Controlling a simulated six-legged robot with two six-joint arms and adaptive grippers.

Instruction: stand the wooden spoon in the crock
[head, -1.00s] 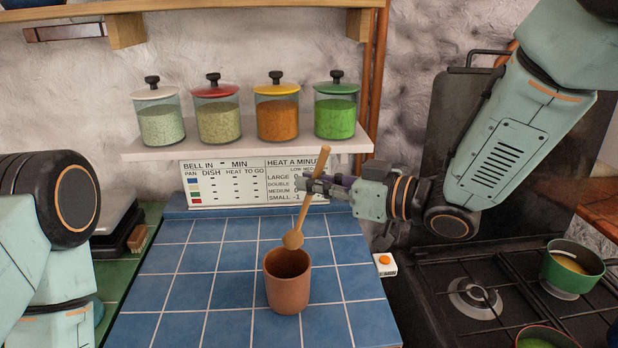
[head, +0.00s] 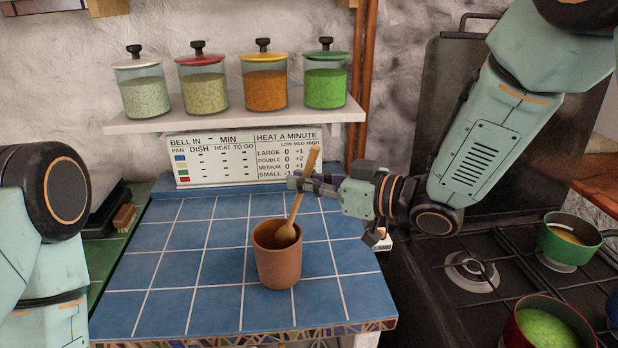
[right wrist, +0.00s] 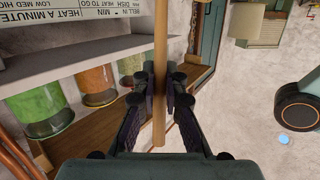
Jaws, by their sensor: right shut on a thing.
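The wooden spoon (head: 297,205) is tilted, handle up and to the right, with its bowl (head: 286,234) down inside the mouth of the terracotta crock (head: 277,266). The crock stands upright on the blue tiled counter. My right gripper (head: 300,184) is shut on the spoon's handle above the crock. In the right wrist view the handle (right wrist: 160,60) runs between the fingers of the right gripper (right wrist: 160,88). Whether the spoon's bowl touches the crock's inside is hidden. My left arm is at the left edge; its gripper is out of view.
A shelf (head: 240,117) with several lidded glass jars is above the counter. A heat chart (head: 246,155) stands behind. A stove with a green pot (head: 570,238) and a pan of green food (head: 545,328) is at right. Blue tiles (head: 180,270) left of the crock are clear.

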